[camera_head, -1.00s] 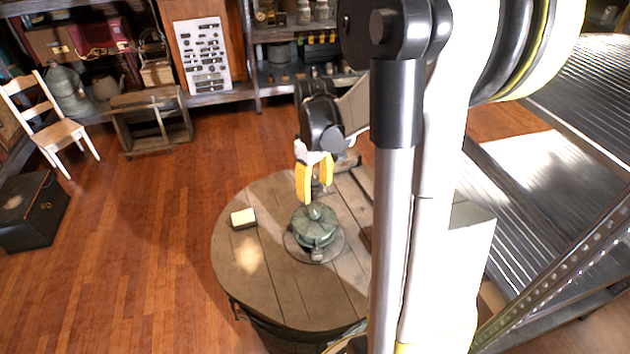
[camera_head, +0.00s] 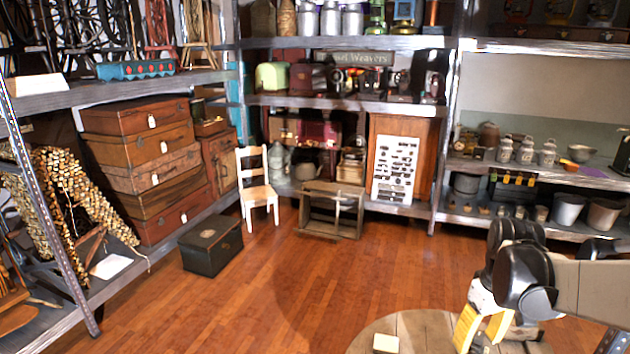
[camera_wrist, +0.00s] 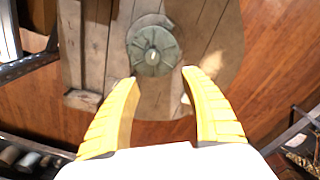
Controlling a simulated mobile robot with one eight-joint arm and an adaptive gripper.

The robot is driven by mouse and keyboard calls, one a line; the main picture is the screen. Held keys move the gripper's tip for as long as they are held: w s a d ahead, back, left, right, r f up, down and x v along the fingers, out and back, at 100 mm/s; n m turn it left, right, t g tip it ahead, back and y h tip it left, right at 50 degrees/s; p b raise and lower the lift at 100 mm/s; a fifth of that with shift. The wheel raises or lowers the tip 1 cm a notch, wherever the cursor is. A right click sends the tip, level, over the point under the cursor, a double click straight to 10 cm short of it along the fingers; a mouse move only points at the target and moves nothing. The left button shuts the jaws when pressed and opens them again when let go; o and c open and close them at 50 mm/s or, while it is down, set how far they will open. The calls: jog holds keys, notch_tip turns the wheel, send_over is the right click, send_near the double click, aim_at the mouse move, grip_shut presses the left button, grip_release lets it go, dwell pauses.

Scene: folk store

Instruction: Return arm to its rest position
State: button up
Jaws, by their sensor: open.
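My gripper (camera_head: 481,330) has yellow fingers and shows at the lower right of the head view, over the round wooden table (camera_head: 419,326). In the wrist view my gripper (camera_wrist: 158,88) is open, with nothing between its fingers. A round green lidded object (camera_wrist: 153,51) sits on the tabletop (camera_wrist: 205,25) ahead of the fingertips, apart from them. A small pale block (camera_head: 385,343) lies on the table near its left edge in the head view.
Open wooden floor (camera_head: 270,290) lies left of the table. A black box (camera_head: 211,245), a white chair (camera_head: 257,187) and a wooden rack (camera_head: 332,209) stand on it. Loaded shelves (camera_head: 345,103) line the back and left. A metal shelf edge (camera_wrist: 28,65) shows left in the wrist view.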

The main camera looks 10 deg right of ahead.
jog(key=s+a+r+t, duration=0.3)
jog(key=s+a, duration=0.1)
jog(key=a, duration=0.5)
jog(key=s+a+r+m+t, duration=0.1)
jog(key=s+a+r+t, duration=0.2)
jog(key=a, duration=0.7)
jog(key=shift+s+a+r+t, duration=0.15)
jog(key=shift+s+r+t, duration=0.15)
jog(key=shift+s+r, duration=0.2)
jog(key=shift+w, duration=0.1)
